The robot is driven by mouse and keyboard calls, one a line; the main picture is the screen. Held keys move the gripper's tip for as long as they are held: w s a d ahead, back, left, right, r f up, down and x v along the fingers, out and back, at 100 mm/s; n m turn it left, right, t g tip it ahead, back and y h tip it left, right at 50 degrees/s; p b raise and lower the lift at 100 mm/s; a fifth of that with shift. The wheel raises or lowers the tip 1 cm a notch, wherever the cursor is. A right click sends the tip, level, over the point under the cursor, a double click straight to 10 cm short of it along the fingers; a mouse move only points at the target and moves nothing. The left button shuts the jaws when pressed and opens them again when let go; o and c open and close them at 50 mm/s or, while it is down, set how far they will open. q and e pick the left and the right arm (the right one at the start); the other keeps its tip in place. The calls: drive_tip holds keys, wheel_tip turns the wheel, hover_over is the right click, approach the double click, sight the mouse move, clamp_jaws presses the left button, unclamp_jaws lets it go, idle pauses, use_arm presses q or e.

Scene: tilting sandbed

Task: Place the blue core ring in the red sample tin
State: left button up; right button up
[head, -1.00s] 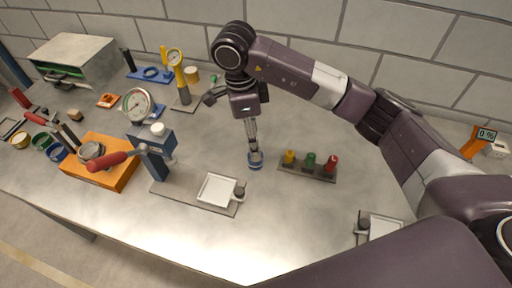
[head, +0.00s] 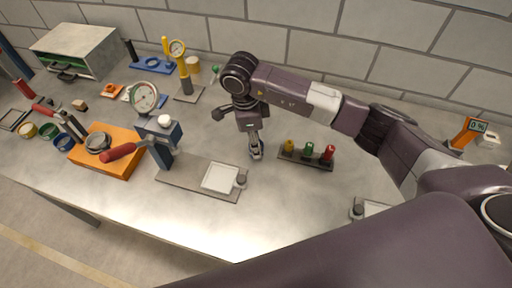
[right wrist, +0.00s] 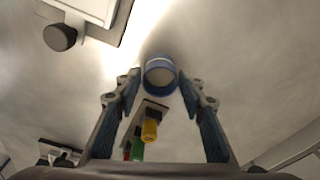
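My right gripper (head: 256,153) points down at the bench, left of a small rack. In the right wrist view its two fingers (right wrist: 160,90) are apart. The blue core ring (right wrist: 160,75), a short blue cylinder with a pale inside, lies between the fingertips, with a narrow gap on each side. In the head view the gripper mostly covers the ring. A red capped cylinder (head: 328,153) stands at the right end of the rack. I cannot tell which thing is the red sample tin. My left gripper is out of view.
The rack (head: 292,155) also holds yellow (head: 289,146) and green (head: 308,149) cylinders. A plate with a white tray (head: 219,177) lies left of the gripper. A lever press (head: 160,145) and orange block (head: 100,160) stand farther left. Bench front is clear.

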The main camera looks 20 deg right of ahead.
drive_tip(key=c, duration=0.8)
drive_tip(key=shift+r, duration=0.1)
drive_tip(key=shift+c, duration=0.2)
